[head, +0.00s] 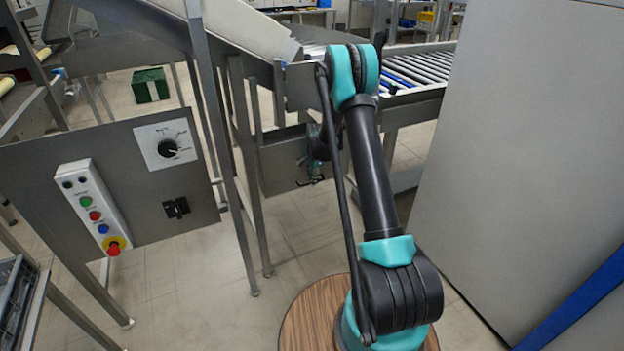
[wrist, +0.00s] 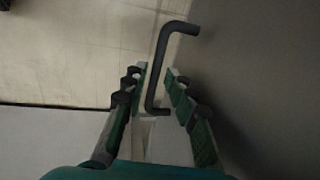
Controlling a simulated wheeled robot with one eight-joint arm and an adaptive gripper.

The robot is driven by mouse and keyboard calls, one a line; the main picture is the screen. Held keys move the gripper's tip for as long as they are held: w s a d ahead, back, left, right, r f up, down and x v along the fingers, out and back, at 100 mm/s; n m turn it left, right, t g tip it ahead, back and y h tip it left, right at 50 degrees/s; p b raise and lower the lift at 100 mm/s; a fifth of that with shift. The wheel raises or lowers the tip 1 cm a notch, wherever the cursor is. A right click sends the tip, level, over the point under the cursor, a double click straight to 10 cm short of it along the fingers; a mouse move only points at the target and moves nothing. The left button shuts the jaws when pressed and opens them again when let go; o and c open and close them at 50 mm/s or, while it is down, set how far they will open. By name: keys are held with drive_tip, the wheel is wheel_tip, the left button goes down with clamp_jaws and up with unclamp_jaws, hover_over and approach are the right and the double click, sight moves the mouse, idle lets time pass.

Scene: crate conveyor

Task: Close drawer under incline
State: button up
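The drawer's grey front panel (head: 278,165) hangs under the incline (head: 235,25), behind my arm in the head view. My gripper (head: 316,175) is small there, at the panel's right part. In the wrist view, a dark bent bar handle (wrist: 162,60) lies between the two green-padded fingers of my gripper (wrist: 156,73). The fingers are apart, one on each side of the handle. I cannot tell whether either pad touches it. My arm partly hides the drawer in the head view, and how far it stands out is unclear.
Metal legs (head: 235,170) of the incline stand left of the drawer. A control panel (head: 110,180) with buttons is at left. A roller conveyor (head: 418,68) lies behind my arm. A large grey cabinet (head: 530,170) blocks the right. Tiled floor (head: 190,280) is open at front left.

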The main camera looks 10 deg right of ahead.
wheel_tip(320, 180, up, 8)
drive_tip(key=s, duration=0.1)
drive_tip(key=shift+s+d, duration=0.2)
drive_tip(key=shift+d, duration=0.05)
idle(0.4)
drive_tip(key=s+d+r+n, duration=0.1)
drive_tip(key=s+r+n, duration=0.1)
drive_tip(key=s+r, duration=0.35)
drive_tip(key=s+d+r+n+t, duration=0.1)
drive_tip(key=s+r+n, duration=0.2)
drive_tip(key=s, duration=0.6)
drive_tip(key=s+d+r+n, duration=0.1)
drive_tip(key=s+r+n, duration=0.1)
drive_tip(key=s+r, duration=0.35)
drive_tip(key=s+d+f+n, duration=0.1)
drive_tip(key=s+f+n, duration=0.1)
drive_tip(key=s, duration=0.9)
drive_tip(key=s+f+n+t, duration=0.1)
drive_tip(key=s+n, duration=0.4)
drive_tip(key=s, duration=0.6)
drive_tip(key=shift+d+f+h, duration=0.35)
drive_tip(key=shift+d+h, duration=0.05)
drive_tip(key=shift+s, duration=0.1)
